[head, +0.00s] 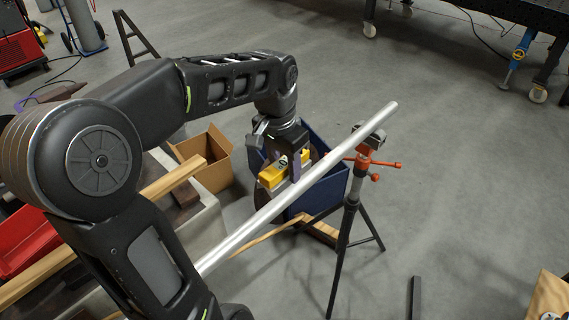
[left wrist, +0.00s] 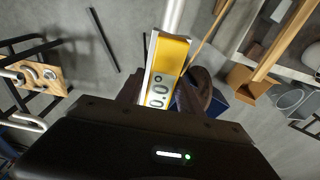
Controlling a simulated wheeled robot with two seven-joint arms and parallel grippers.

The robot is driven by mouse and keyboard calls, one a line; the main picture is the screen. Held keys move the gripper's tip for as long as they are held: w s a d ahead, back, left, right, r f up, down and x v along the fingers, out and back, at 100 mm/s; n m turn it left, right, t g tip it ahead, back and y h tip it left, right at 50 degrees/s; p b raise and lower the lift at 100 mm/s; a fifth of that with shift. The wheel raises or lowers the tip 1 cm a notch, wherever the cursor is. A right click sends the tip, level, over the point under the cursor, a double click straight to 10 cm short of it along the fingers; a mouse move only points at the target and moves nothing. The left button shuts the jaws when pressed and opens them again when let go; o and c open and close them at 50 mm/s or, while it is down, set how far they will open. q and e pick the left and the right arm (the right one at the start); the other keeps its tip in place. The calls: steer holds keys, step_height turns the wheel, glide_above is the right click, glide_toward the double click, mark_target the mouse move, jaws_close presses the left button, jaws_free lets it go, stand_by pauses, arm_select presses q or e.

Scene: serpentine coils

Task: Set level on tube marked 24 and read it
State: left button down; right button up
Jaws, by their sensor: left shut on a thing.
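A long silvery tube (head: 300,184) slants across the head view, its upper end near a stand with an orange clamp (head: 366,158). I see no number on the tube. My left gripper (head: 293,172) is shut on a yellow level (head: 271,177), just beside the tube's middle in the picture. In the left wrist view the level (left wrist: 168,62) lies in line with the tube (left wrist: 173,16), and its display shows 0.0°; the gripper may hide part of it. I cannot tell whether level and tube touch. My right gripper is not in view.
A blue bin (head: 325,191) stands behind the tube, with a cardboard box (head: 213,172) to its left. The stand's dark legs (head: 343,245) spread on the floor. A red tray (head: 22,240) and wooden beam (head: 175,178) lie left. Floor at right is mostly clear.

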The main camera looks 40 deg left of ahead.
arm_select(q)
steer(key=b, duration=0.3)
glide_above(285, 194)
steer(key=shift+s+f, duration=0.1)
steer(key=shift+f, duration=1.95)
steer(key=shift+f, duration=0.2)
steer(key=shift+f+b, duration=0.75)
steer(key=shift+f, duration=0.15)
steer(key=shift+f+b, duration=0.3)
steer(key=shift+f, duration=0.1)
steer(key=c, duration=0.7)
jaws_free()
